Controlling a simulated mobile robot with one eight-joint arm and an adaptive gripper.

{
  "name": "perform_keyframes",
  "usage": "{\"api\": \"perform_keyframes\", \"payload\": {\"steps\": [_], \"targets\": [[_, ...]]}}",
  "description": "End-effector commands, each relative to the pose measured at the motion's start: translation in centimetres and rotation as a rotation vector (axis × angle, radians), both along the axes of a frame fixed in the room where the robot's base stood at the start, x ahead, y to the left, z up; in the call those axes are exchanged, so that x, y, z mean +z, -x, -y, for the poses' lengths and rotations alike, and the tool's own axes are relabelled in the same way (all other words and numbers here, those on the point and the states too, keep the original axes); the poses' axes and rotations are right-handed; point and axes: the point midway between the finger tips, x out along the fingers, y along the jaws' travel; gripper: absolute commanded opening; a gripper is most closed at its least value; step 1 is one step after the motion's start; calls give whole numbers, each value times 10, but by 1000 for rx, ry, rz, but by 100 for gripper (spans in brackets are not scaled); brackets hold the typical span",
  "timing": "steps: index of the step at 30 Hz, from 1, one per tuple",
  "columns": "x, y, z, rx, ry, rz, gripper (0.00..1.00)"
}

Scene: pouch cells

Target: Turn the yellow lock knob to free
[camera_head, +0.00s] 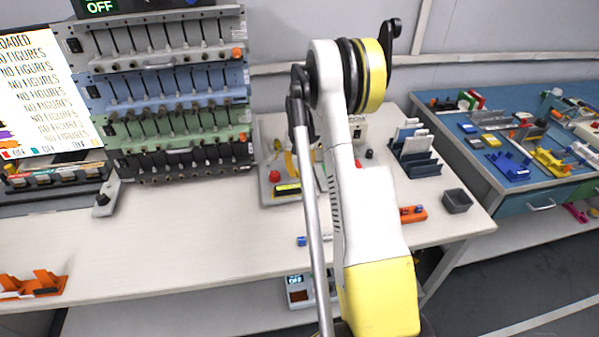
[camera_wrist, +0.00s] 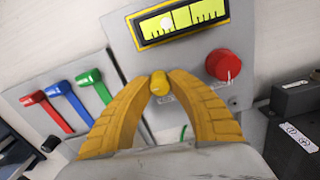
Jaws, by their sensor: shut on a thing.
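The yellow lock knob (camera_wrist: 159,82) sits on a light grey panel (camera_wrist: 235,40) in the wrist view, below a yellow-green gauge window. My gripper (camera_wrist: 160,78) has its two yellow fingers closed around the knob, with the knob between the fingertips. A small label lies just under the knob, partly hidden by the fingers, so I cannot read which setting the knob points to. In the head view the same panel (camera_head: 268,196) stands on the bench, mostly behind my arm, and the knob cannot be made out there.
A red knob (camera_wrist: 223,65) is right of my gripper on the panel. Red, blue and green levers (camera_wrist: 65,92) are on the left. A dark box (camera_wrist: 298,125) is close on the right. In the head view, a rack of cells (camera_head: 175,95) stands left and a dark holder (camera_head: 415,160) right.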

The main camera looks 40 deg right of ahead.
Motion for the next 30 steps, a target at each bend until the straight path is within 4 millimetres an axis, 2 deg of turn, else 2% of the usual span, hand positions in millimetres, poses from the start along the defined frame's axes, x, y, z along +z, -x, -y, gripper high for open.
{"api": "perform_keyframes", "payload": {"steps": [8,30], "targets": [[0,0,0,158,0,0,0],[0,0,0,853,0,1,0]]}}
